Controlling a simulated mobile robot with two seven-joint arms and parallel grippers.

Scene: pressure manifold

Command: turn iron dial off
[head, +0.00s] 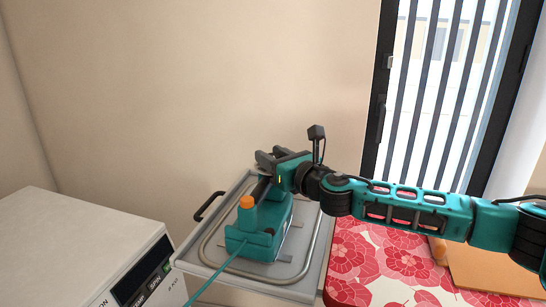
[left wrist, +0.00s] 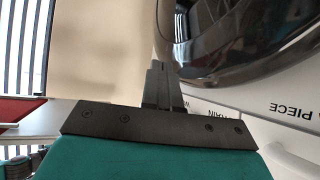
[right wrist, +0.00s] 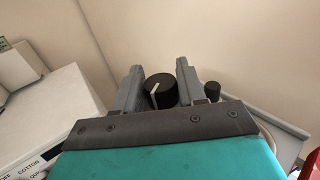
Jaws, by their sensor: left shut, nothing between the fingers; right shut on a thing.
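The teal iron (head: 262,238) with an orange cap (head: 246,202) stands on a grey metal tray-like rest (head: 192,262) in the head view. My right gripper (head: 263,172) reaches in from the right at the far end of the iron and hides that part. In the right wrist view, the round black dial (right wrist: 160,92) with a white pointer line sits between the fingers of my right gripper (right wrist: 159,82), which is shut on it. The pointer is tilted off upright. My left gripper (left wrist: 163,82) is shut and empty in the left wrist view, and is out of the head view.
A white appliance (head: 75,235) with a control panel stands at the left. A table with a red flowered cover (head: 385,265) and a brown board (head: 490,270) lie at the right. A wall stands behind the iron. In the left wrist view, a dark round door (left wrist: 245,40) is close by.

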